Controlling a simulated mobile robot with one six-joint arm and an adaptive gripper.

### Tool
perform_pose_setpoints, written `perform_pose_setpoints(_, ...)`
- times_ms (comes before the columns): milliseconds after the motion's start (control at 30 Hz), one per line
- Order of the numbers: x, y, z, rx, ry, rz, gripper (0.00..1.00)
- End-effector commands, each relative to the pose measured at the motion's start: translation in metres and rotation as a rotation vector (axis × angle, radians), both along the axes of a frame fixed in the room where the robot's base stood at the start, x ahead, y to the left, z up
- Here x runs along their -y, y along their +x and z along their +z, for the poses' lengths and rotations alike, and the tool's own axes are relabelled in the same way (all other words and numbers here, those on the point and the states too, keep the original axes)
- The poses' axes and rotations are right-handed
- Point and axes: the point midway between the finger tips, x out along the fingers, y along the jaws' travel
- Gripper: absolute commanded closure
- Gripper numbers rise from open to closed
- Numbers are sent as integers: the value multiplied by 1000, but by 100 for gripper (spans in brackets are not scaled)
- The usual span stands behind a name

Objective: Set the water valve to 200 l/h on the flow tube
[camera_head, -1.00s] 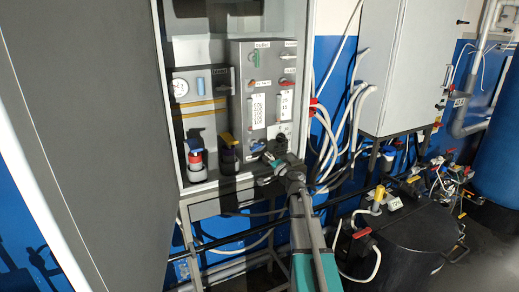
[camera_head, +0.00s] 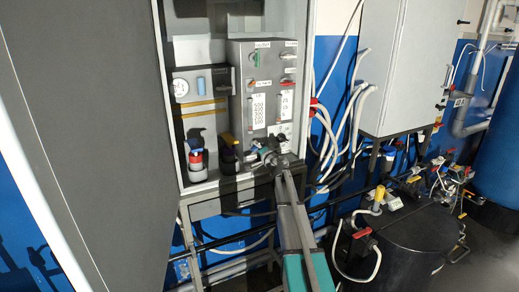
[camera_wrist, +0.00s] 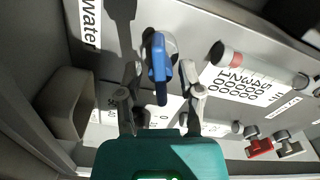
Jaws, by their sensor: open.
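The water valve has a blue lever handle (camera_wrist: 158,68) on a grey panel, beside a label reading "Water". My gripper (camera_wrist: 157,84) is open in the wrist view, one finger on each side of the blue handle; contact cannot be told. The flow tube (camera_wrist: 262,68) lies to the right, with scale numbers from 100 to 500. A red band (camera_wrist: 235,59) shows at its low end, just short of the 100 mark. In the head view, the flow tube (camera_head: 257,110) is above my gripper (camera_head: 266,153), which covers the valve there.
A second, smaller flow tube (camera_head: 284,107) is to the right on the same panel. A red-handled valve (camera_wrist: 260,147) is at the wrist view's lower right. A dark bottle with a yellow top (camera_head: 228,152) and a red-and-white one (camera_head: 196,160) stand left of my gripper. White hoses (camera_head: 352,110) hang to the right.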

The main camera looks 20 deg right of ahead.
Motion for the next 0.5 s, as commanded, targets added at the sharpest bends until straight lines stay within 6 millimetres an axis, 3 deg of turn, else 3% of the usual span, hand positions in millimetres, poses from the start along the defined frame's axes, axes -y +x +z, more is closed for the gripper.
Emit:
perform_pose_setpoints(233,0,0,0,0,0,0,51)
perform_pose_setpoints(500,1,0,0,0,0,0,100)
